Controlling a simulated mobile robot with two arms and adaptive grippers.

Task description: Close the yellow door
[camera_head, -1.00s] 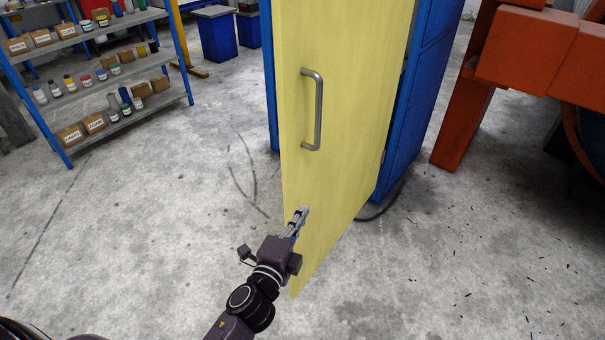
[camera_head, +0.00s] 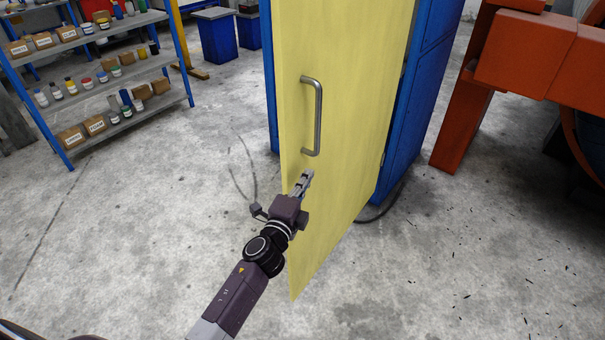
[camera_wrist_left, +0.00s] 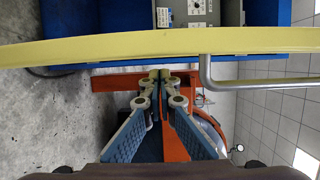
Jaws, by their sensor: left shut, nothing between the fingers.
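The yellow door (camera_head: 350,130) stands open in the middle of the head view, hinged on the blue cabinet (camera_head: 414,110) behind it. A grey metal bar handle (camera_head: 318,118) is fixed upright on its face. My left gripper (camera_head: 306,174) is shut and empty, just below the handle's lower end and in front of the door; whether it touches is not clear. In the left wrist view the shut fingertips (camera_wrist_left: 160,74) point toward the yellow door's edge (camera_wrist_left: 110,46), with the handle (camera_wrist_left: 206,72) to their right. My right gripper is not in view.
A blue-framed shelf (camera_head: 100,62) with bottles and boxes stands at the far left. An orange machine frame (camera_head: 462,125) stands right of the cabinet. A cable (camera_head: 378,212) lies by the cabinet's foot. The concrete floor (camera_head: 170,230) left of the door is clear.

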